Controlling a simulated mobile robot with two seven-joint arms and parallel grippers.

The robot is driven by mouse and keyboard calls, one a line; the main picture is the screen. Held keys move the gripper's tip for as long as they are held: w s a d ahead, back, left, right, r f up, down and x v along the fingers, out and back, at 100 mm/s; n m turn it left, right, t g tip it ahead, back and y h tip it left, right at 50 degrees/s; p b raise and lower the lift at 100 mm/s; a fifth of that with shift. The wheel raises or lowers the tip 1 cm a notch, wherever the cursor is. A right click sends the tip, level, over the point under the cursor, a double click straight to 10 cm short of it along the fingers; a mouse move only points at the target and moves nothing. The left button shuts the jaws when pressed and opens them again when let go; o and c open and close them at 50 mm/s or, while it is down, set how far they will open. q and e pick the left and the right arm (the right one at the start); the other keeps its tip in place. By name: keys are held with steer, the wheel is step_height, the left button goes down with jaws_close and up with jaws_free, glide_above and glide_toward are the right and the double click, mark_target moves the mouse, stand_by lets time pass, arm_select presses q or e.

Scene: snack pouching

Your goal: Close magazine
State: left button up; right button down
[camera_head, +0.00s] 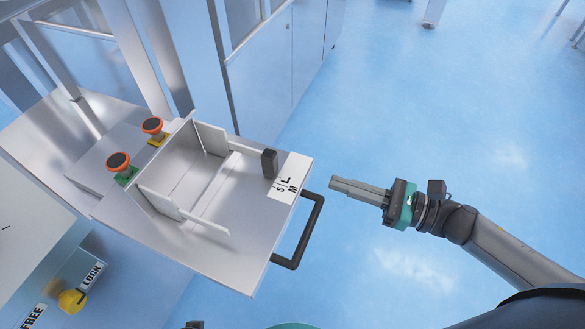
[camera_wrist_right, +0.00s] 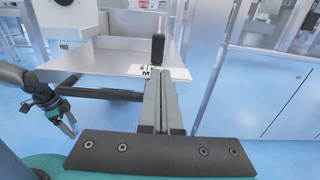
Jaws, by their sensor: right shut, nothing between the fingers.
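The magazine (camera_head: 245,255) is a metal drawer-like tray with upright guide plates, pulled out from the machine. It has a dark bar handle (camera_head: 313,235) on its front edge and also shows in the right wrist view (camera_wrist_right: 112,60). My right gripper (camera_head: 333,186) is shut and empty, to the right of the handle and apart from it, pointing left toward the tray. Its closed fingers fill the middle of the right wrist view (camera_wrist_right: 161,88) and hide part of the tray's front. My left gripper (camera_wrist_right: 69,126) shows small at the left of the right wrist view; its jaw state is unclear.
A black knob (camera_head: 269,163) stands beside a white S, L, M label (camera_head: 291,176) on the tray. Red-topped buttons (camera_head: 118,161) sit behind. A yellow knob (camera_head: 71,301) is between FREE and LOCK labels.

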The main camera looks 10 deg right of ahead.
mark_target(277, 163)
arm_select(q)
steer(key=r, duration=0.1)
steer(key=w+d+r+b, duration=0.1)
steer(key=r, duration=0.1)
steer(key=shift+w+d, duration=0.25)
arm_select(e)
steer(key=x, duration=1)
steer(key=shift+w+a, duration=0.15)
